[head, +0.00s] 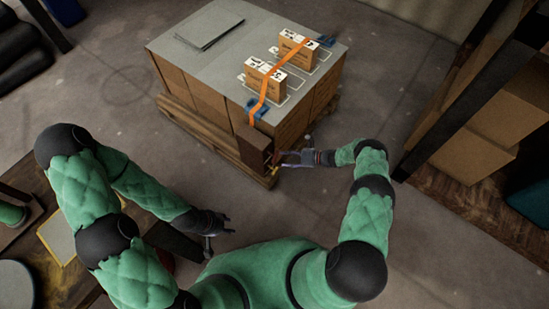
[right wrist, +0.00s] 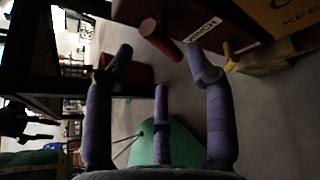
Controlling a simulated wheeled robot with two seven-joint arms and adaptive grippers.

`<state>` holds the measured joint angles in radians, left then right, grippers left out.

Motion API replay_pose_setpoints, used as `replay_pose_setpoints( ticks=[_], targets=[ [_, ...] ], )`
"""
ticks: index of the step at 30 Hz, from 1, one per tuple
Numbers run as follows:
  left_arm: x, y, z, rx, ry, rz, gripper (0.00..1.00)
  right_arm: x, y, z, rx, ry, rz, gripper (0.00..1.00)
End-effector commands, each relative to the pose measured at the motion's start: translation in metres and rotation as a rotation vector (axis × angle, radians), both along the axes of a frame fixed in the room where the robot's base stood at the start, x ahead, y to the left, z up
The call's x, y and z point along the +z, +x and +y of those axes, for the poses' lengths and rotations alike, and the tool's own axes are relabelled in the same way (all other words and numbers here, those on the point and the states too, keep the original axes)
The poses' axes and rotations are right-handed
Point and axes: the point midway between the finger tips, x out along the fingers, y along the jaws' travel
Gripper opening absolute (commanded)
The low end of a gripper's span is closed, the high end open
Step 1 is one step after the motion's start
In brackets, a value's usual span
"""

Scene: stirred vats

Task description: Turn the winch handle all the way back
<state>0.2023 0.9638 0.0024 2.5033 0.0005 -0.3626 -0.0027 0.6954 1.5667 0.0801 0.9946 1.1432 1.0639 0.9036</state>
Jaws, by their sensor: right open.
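The winch is a brown box (head: 254,148) on the near corner of the loaded pallet. In the right wrist view its dark side (right wrist: 232,18) bears a WINCH label. A dark red cylindrical handle (right wrist: 160,34) sticks out beside it, just beyond my fingertips. My right gripper (head: 288,157) is at the winch in the head view. In the right wrist view its purple fingers (right wrist: 160,62) are spread, with nothing between them; the handle looks apart from them. In the head view the handle is mostly hidden by the gripper. My left gripper (head: 218,230) hangs empty, fingers apart, left of my body.
An orange strap (head: 273,77) crosses two small cartons on the grey-topped load (head: 225,55). A yellow piece (right wrist: 231,60) shows beside the winch. A shelf with cartons (head: 475,145) stands at the right, a table (head: 75,270) at the left. The floor between is clear.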

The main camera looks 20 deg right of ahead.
Motion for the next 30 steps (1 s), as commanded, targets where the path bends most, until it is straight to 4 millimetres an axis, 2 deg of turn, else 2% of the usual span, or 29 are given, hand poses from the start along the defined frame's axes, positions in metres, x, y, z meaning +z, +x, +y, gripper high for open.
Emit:
replay_pose_setpoints(
  ticks=[3, 9, 15, 23, 24, 27, 30],
  targets=[
    [-0.008, 0.0, 0.0, 0.0, 0.0, 0.0, 0.4, -0.01, 0.01, 0.019, 0.004, 0.0, -0.001, 0.55],
    [-0.015, 0.0, 0.0, 0.0, 0.0, 0.0, 0.4, -0.018, 0.022, 0.042, 0.002, -0.001, -0.001, 0.55],
    [-0.018, 0.0, 0.0, 0.0, 0.0, 0.0, 0.4, -0.022, 0.027, 0.052, 0.001, -0.001, 0.0, 0.55],
    [-0.018, 0.0, 0.0, 0.0, 0.0, 0.0, 0.4, -0.021, 0.028, 0.053, 0.001, -0.001, 0.0, 0.55],
    [-0.017, 0.0, 0.0, 0.0, 0.0, 0.0, 0.4, -0.021, 0.028, 0.053, 0.001, -0.001, 0.0, 0.52],
    [-0.018, 0.0, 0.0, 0.0, 0.0, 0.0, 0.4, -0.021, 0.028, 0.053, 0.001, -0.001, 0.0, 0.24],
    [-0.018, 0.0, 0.0, 0.0, 0.0, 0.0, 0.4, -0.021, 0.028, 0.053, 0.001, -0.001, 0.0, 0.0]
  ],
)
